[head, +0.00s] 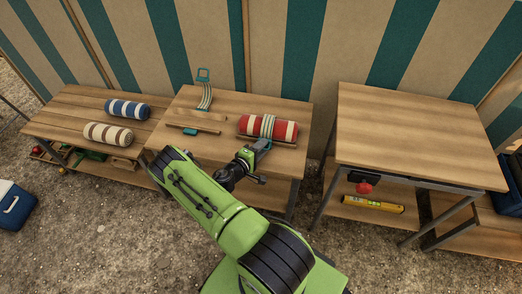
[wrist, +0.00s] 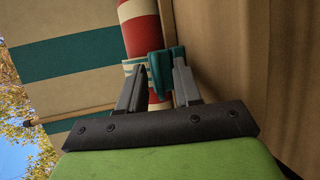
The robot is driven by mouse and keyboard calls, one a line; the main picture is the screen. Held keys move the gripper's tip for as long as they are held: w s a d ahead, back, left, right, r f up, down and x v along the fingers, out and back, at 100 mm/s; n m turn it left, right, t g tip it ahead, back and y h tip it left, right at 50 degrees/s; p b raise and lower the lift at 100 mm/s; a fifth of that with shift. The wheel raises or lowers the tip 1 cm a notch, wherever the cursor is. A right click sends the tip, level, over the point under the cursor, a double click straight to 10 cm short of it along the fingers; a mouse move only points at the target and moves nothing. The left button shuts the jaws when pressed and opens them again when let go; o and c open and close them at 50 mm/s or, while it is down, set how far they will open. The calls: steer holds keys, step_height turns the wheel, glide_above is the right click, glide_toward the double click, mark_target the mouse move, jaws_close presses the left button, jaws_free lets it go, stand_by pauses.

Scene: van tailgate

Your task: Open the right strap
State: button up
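The right strap (head: 268,125) is striped and wraps around a red-and-cream roll (head: 286,130) on the middle table. The roll also shows in the wrist view (wrist: 140,35). The strap's teal buckle (wrist: 157,68) is at the fingertips of my gripper (wrist: 160,85). My gripper is at the front of the roll in the head view (head: 262,146). Its fingers are apart with part of the buckle between them; I cannot tell whether they press on it. The left strap (head: 205,97) lies loose, its teal end (head: 203,75) at the back, with no roll under it.
A blue-striped roll (head: 127,109) and a tan-striped roll (head: 108,134) lie on the left table (head: 60,120). The right table (head: 415,135) has a bare top; a yellow level (head: 372,204) lies on its lower shelf. A striped canvas wall (head: 270,50) stands close behind.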

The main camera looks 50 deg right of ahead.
jaws_close()
stand_by(0.3)
